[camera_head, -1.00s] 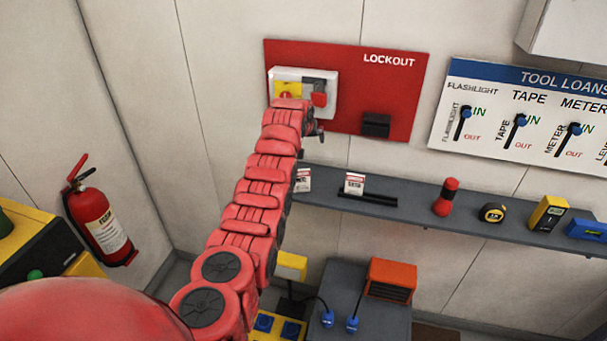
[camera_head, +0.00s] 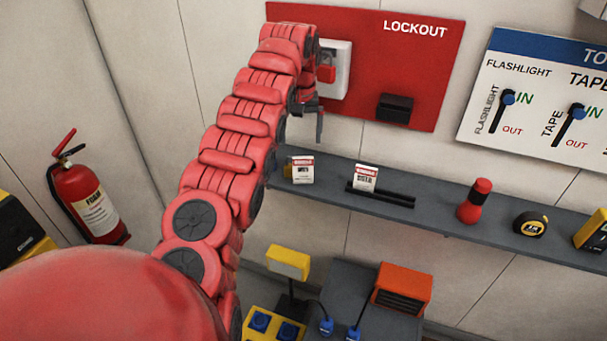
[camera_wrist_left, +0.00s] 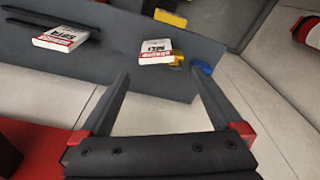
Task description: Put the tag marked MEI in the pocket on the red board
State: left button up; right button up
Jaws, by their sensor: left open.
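The tag that appears to read MEI (camera_head: 301,170) stands on the grey shelf near its left end, and it also shows upside down in the left wrist view (camera_wrist_left: 155,50). A second tag (camera_head: 365,177) with a different name sits at the black rack to its right. The red LOCKOUT board (camera_head: 370,60) is on the wall, with the black pocket (camera_head: 395,108) at its lower right. My left gripper (camera_head: 310,108) is in front of the board and above the MEI tag. In the wrist view its fingers (camera_wrist_left: 163,78) are apart and empty, with the tag beyond them. My right gripper is out of view.
The grey shelf (camera_head: 430,213) also holds a red flashlight (camera_head: 475,201) and a tape measure (camera_head: 530,224) at right. A yellow object (camera_wrist_left: 171,18) is near the tag.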

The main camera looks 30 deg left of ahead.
aim_at(302, 158)
pick_arm(q)
jog(key=f+p, duration=0.1)
jog(key=f, duration=0.1)
jog(key=w+f+p, duration=0.1)
jog(key=f, duration=0.2)
jog(key=shift+a+f, duration=0.1)
jog(key=shift+f, duration=0.7)
jog(key=f+p, duration=0.2)
jog(key=f, duration=0.1)
jog(key=f+p, duration=0.1)
jog(key=f, duration=0.1)
jog(key=shift+w, duration=0.35)
jog(key=shift+a+f, duration=0.1)
jog(key=shift+f, duration=0.15)
jog(key=c, duration=1.3)
